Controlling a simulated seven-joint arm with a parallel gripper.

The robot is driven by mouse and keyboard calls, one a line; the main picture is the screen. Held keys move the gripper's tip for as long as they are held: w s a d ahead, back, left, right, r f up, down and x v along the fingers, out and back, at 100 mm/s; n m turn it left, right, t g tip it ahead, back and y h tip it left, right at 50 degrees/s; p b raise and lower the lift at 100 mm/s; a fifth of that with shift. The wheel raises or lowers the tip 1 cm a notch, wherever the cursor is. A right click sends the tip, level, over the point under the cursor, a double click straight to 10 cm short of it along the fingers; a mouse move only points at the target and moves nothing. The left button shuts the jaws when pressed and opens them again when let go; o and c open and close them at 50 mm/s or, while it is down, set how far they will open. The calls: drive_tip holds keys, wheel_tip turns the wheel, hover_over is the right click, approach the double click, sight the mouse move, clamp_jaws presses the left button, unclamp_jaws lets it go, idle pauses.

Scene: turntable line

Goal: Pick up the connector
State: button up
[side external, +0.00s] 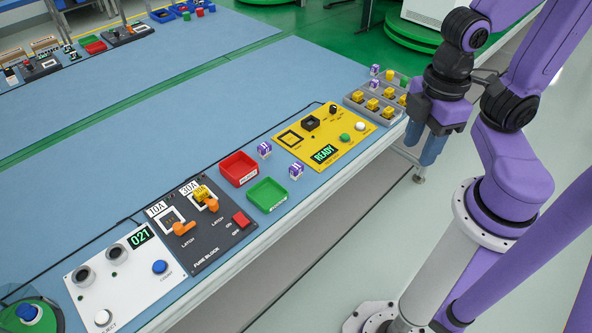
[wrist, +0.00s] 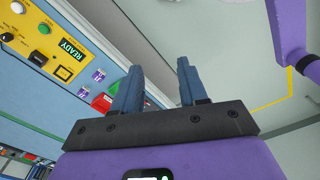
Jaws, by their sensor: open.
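No part is labelled as the connector, and I cannot tell which piece it is. A grey sectioned tray (side external: 349,102) at the bench's right end holds several small yellow, purple-and-white and green pieces, such as a yellow one (side external: 373,104). Two purple-and-white pieces, one near the red bin (side external: 264,150) and one near the green bin (side external: 296,170), stand on the blue bench; they also show in the wrist view (wrist: 98,76). My gripper (side external: 421,150) is open and empty, beyond the bench's front edge near the tray. Its blue fingers are apart in the wrist view (wrist: 160,66).
A yellow panel (side external: 345,145) with a READY display, a red bin (side external: 239,168), a green bin (side external: 267,194), a dark fuse block (side external: 212,240) and a white panel (side external: 130,285) line the bench's front edge. The blue bench surface (side external: 180,120) behind is mostly clear.

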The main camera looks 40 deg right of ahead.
drive_tip(key=shift+o, duration=0.3)
drive_tip(key=shift+o, duration=1.1)
